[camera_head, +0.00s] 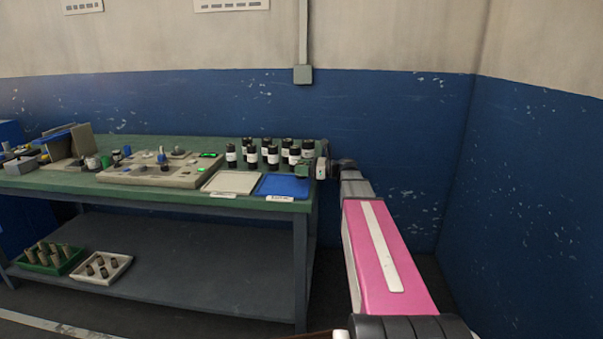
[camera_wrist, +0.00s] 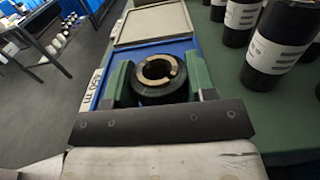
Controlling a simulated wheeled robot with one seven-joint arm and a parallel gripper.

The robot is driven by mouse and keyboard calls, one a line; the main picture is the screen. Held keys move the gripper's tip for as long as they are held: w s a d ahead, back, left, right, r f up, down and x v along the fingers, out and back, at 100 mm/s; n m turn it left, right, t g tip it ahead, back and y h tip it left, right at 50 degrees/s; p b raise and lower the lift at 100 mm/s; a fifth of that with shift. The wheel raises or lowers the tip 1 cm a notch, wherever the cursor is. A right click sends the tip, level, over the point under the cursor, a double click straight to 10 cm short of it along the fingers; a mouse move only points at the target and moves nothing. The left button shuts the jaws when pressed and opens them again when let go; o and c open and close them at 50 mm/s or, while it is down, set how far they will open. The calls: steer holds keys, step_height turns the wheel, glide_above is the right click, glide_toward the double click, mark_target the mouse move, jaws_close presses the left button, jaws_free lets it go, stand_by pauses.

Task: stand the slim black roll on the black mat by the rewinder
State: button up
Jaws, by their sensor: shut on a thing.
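My gripper (camera_wrist: 160,83) is shut on a black roll (camera_wrist: 158,97) with a tan ring-shaped core end facing up. The roll sits between the two green fingers, and its lower part is hidden. In the head view my gripper (camera_head: 321,168) is at the right end of the green bench, beside the group of rolls. In the wrist view the roll shows in front of the near part of a blue mat (camera_wrist: 183,48); I cannot tell whether it touches anything below. I cannot make out a black mat in either view.
Several black rolls with white labels (camera_head: 269,155) stand at the back right of the bench (camera_head: 140,195). The blue mat (camera_head: 283,186) and a pale mat (camera_head: 231,182) lie in front, empty. A beige machine (camera_head: 150,175) is left of them. Trays of small cores (camera_head: 103,269) are below.

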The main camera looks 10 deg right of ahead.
steer(key=shift+f, duration=0.85)
steer(key=shift+f, duration=0.15)
steer(key=o, duration=0.9)
steer(key=shift+o, duration=0.2)
